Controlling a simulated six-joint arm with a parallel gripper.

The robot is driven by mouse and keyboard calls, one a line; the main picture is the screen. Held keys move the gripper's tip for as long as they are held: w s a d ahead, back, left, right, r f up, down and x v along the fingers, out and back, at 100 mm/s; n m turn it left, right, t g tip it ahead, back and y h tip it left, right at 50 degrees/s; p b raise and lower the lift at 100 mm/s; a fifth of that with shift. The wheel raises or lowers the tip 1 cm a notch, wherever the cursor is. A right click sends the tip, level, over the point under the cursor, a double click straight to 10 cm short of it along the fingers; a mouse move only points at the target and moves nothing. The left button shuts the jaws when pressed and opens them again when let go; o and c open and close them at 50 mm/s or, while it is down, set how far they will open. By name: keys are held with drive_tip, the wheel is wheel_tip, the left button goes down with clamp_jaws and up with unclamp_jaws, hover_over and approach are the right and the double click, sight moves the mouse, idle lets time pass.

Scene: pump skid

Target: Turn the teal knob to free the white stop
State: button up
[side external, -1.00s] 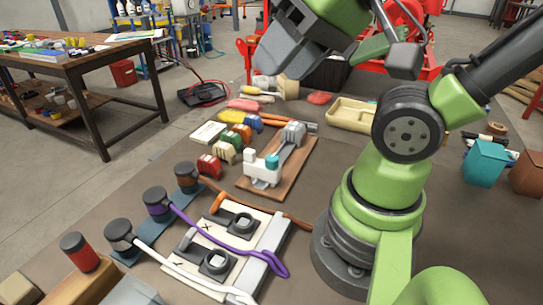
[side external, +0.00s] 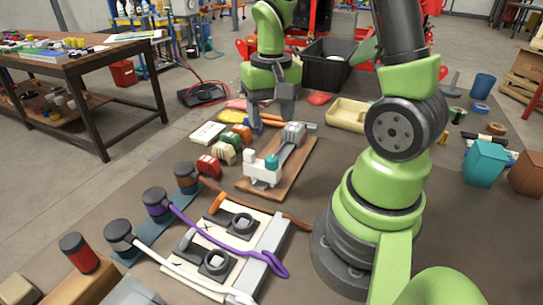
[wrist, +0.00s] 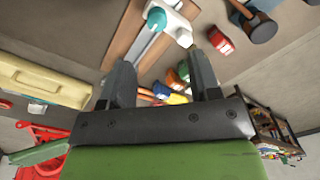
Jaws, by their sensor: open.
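The teal knob (side external: 271,161) stands on the white stop (side external: 262,174), at the near end of a grey rail on a brown wooden board (side external: 297,176). In the wrist view the teal knob (wrist: 156,18) and white stop (wrist: 178,28) show at the top, beyond the fingertips. My gripper (side external: 270,116) points down behind the board's far end, apart from the knob. In the wrist view my gripper (wrist: 162,70) has its fingers wide apart with nothing held between them.
Red, cream, green and orange blocks (side external: 226,153) stand left of the board. A grey fitting (side external: 293,133) sits at the rail's far end. A cream tray (side external: 350,114) lies to the right. Coloured cables and a white plate (side external: 212,228) lie in front.

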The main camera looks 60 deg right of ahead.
sight(272, 158)
drive_tip(key=shift+d+f, duration=0.2)
drive_tip(key=shift+f, duration=0.5)
wheel_tip(272, 158, down, 9)
drive_tip(key=shift+f, duration=0.1)
drive_tip(key=c, duration=0.9)
